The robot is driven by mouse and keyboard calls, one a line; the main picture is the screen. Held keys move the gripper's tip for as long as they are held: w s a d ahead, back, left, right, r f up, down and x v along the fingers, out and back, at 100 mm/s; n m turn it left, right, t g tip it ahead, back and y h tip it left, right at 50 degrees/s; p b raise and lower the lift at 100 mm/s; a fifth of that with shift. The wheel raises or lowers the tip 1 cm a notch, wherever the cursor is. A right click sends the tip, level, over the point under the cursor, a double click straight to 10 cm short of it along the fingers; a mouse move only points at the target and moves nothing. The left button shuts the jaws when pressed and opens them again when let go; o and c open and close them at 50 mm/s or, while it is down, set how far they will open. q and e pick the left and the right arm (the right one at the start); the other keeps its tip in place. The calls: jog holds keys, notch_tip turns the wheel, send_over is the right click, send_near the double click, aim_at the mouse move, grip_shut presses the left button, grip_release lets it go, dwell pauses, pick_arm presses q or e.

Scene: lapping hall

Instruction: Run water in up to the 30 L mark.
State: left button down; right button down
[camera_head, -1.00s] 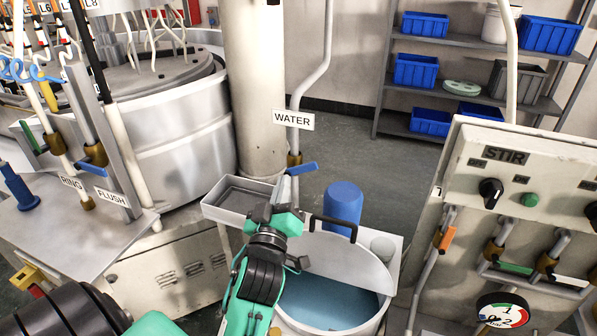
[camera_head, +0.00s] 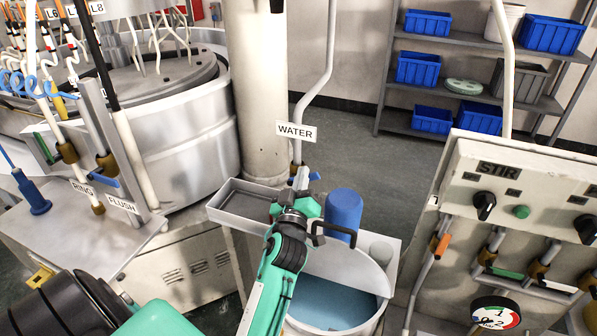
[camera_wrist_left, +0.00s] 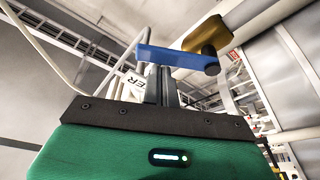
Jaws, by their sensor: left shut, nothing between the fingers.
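The WATER sign (camera_head: 296,132) hangs on a pale pipe behind the tank. Whether the fingers touch the lever I cannot tell. The round tank (camera_head: 376,322) holds bluish water (camera_head: 335,302). No 30 L mark is readable. My right gripper is out of view.
A grey tray (camera_head: 232,205) and a blue cylinder (camera_head: 343,212) stand close to my left gripper. The STIR panel (camera_head: 515,185) is at right. RING and FLUSH (camera_head: 122,203) valves are at left. A shelf with blue bins (camera_head: 417,68) stands behind.

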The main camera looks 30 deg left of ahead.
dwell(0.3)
pick_arm(q)
jog(key=shift+w+d+f+m+b, duration=0.1)
jog(key=shift+d+f+m+b, duration=0.25)
jog(key=shift+f+m+b, duration=0.3)
jog(key=shift+r, duration=0.1)
